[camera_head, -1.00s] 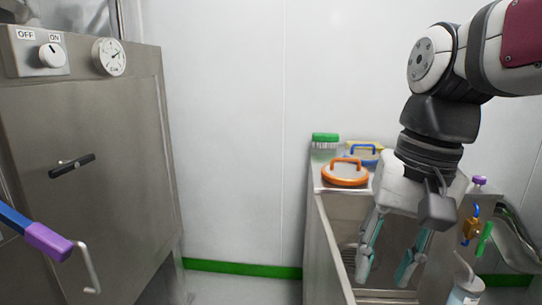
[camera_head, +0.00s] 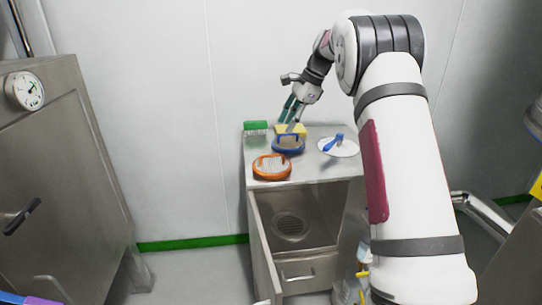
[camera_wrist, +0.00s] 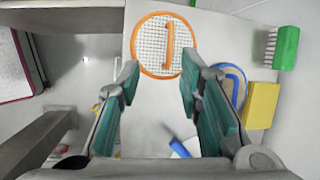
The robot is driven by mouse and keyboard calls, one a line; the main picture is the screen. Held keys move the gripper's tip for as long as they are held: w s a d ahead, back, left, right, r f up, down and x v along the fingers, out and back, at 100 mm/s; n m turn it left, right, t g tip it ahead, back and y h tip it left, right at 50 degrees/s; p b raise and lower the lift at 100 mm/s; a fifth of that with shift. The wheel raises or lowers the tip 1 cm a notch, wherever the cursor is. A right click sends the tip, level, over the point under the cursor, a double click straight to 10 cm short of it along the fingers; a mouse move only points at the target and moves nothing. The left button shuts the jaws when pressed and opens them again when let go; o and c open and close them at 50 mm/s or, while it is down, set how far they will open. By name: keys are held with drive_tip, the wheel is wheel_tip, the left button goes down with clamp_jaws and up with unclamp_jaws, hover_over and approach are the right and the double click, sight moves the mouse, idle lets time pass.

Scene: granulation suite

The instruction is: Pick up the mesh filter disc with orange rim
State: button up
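The mesh filter disc with orange rim (camera_head: 271,166) lies flat on the steel counter, at the front left of the counter top. It is round, with a pale mesh and an orange handle across it. In the wrist view the disc (camera_wrist: 152,42) shows at top centre, beyond my fingertips. My gripper (camera_head: 291,112) is above the back of the counter, behind the disc in the head view. The wrist view shows its teal finger pads (camera_wrist: 160,88) wide apart with nothing between them. The gripper is not touching the disc.
A blue-rimmed disc (camera_head: 288,146) sits just behind the orange one, with a yellow block (camera_head: 293,130) behind it. A green-topped brush (camera_head: 256,128) stands at back left. A white disc with a blue handle (camera_head: 345,149) lies to the right.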

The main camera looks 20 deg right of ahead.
drive_tip(key=w+d+m, duration=0.1)
drive_tip(key=d, duration=0.1)
hover_over(276, 155)
drive_tip(key=s+d, duration=0.1)
wheel_tip(276, 155, down, 9)
drive_tip(key=shift+s+r, duration=0.1)
drive_tip(key=shift+r, duration=0.1)
drive_tip(key=shift+d+b+x, duration=0.2)
drive_tip(key=shift+b+x, duration=0.05)
drive_tip(key=shift+x, duration=1.05)
drive_tip(key=shift+d+b+x, duration=0.2)
drive_tip(key=shift+x, duration=1.1)
drive_tip(key=shift+f, duration=0.1)
clamp_jaws()
